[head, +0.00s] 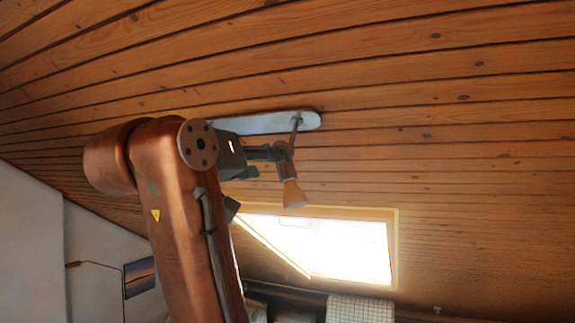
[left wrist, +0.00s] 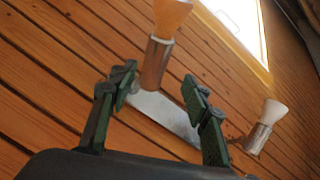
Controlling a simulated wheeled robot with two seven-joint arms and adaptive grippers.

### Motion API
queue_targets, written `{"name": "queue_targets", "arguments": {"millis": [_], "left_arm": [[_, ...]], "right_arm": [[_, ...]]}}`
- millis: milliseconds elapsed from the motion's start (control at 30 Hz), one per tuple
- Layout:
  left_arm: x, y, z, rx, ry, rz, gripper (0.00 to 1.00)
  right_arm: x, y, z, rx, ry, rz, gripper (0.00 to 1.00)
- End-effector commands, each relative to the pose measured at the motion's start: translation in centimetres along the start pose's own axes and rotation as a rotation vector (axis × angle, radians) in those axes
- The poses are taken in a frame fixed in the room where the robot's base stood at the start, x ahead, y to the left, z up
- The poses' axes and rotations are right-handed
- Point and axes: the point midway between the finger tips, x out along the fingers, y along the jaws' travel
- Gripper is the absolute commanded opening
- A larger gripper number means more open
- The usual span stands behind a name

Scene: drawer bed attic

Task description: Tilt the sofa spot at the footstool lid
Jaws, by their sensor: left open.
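The left wrist view shows two spots on the plate (left wrist: 165,120): a nearer spot (left wrist: 156,62) ahead of the fingers and a farther spot (left wrist: 262,127) at the right. I cannot tell which is the sofa spot. My left gripper (head: 264,161) is beside the spot in the head view. In the left wrist view its green fingers (left wrist: 160,88) are apart, with the nearer spot's body in line with the gap. Contact is unclear. The footstool lid is not visible.
The sloped wooden ceiling (head: 440,90) is close around the plate. A bright skylight (head: 345,248) lies below the spot. A checked cloth (head: 360,309) shows at the bottom, and a thin wall lamp (head: 95,264) and a picture (head: 140,277) at lower left.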

Motion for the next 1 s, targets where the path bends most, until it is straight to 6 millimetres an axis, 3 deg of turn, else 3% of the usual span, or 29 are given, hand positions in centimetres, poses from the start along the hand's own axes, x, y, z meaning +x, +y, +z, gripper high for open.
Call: {"name": "queue_targets", "arguments": {"millis": [167,400,500,867,1000], "left_arm": [[2.8,0.7,0.1,0.0,-0.01,0.01,0.44],[6.5,1.0,0.2,0.0,-0.011,0.016,0.44],[7.5,0.9,0.3,0.001,-0.01,0.015,0.44],[7.9,0.7,0.4,0.001,-0.007,0.012,0.44],[7.9,0.7,0.4,0.001,-0.007,0.012,0.35]], "right_arm": [[-1.6,0.0,0.1,0.001,-0.004,-0.001,0.45],[-3.8,-0.3,3.5,0.01,-0.047,-0.003,0.45],[-4.2,-0.1,3.6,0.009,-0.049,-0.001,0.45],[-4.2,0.5,0.7,0.001,-0.012,0.004,0.45],[-4.2,0.5,0.8,0.002,-0.014,0.004,0.45]]}}
